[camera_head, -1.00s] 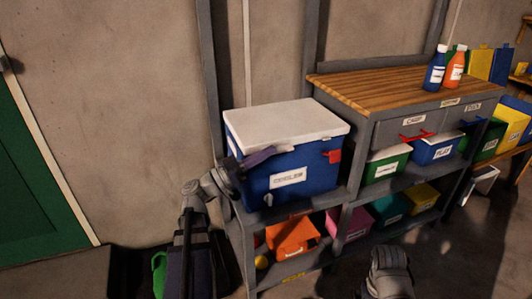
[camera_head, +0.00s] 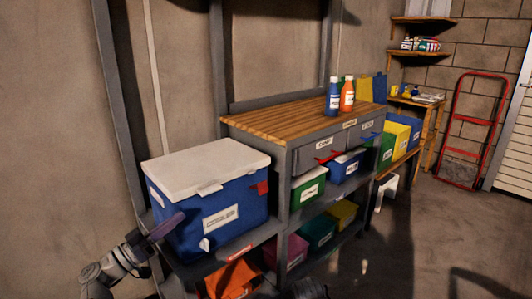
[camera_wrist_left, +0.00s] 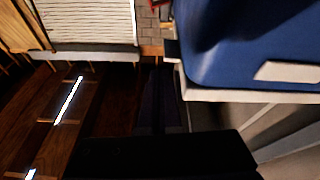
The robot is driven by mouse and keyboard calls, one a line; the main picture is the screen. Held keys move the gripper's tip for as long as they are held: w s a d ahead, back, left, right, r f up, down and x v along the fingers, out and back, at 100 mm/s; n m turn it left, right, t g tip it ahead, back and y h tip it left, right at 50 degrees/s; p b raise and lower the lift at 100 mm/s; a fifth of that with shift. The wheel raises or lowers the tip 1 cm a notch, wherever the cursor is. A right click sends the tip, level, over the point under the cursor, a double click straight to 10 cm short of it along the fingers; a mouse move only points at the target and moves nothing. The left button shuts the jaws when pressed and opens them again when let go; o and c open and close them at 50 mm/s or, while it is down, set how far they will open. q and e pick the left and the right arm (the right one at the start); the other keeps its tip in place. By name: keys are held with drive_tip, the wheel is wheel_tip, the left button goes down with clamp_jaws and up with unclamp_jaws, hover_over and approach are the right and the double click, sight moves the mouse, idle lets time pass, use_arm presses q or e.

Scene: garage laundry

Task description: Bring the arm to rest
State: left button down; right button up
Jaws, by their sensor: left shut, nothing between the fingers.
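My left gripper (camera_head: 168,226) is shut and empty. Its dark fingers are in front of the lower left of the blue cooler (camera_head: 240,205) with the white lid; I cannot tell whether they touch it. The grey left arm comes in from the bottom left corner. In the left wrist view the dark fingers of the gripper (camera_wrist_left: 158,85) are together, with the cooler (camera_wrist_left: 235,45) to the right. Only a small part of my right arm shows at the bottom edge in the head view; its gripper is out of view.
The grey shelf unit with the wooden top (camera_head: 275,122) holds several bins, with a blue bottle (camera_head: 333,100) and an orange bottle (camera_head: 347,97) on top. A red hand truck (camera_head: 475,130) leans on the far wall. The floor (camera_head: 440,220) at right is clear.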

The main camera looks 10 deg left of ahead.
use_arm(q)
drive_tip(key=s+d+f+g+y, duration=0.1)
drive_tip(key=d+f+g, duration=0.45)
drive_tip(key=d, duration=0.35)
drive_tip(key=d+f+g, duration=0.5)
drive_tip(key=d+f, duration=0.2)
drive_tip(key=d, duration=0.3)
drive_tip(key=s+d+f+n+g+y+p, duration=0.1)
drive_tip(key=s+d+f+g+y, duration=0.2)
drive_tip(key=s+f+y, duration=0.35)
drive_tip(key=s+d+f+n+g+y+p, duration=0.1)
drive_tip(key=s+d+f+g+y, duration=0.2)
drive_tip(key=s+f+y, duration=0.35)
wheel_tip(320, 180, up, 37)
drive_tip(key=w+y+p, duration=0.1)
drive_tip(key=p, duration=3.7)
drive_tip(key=shift+n, duration=0.4)
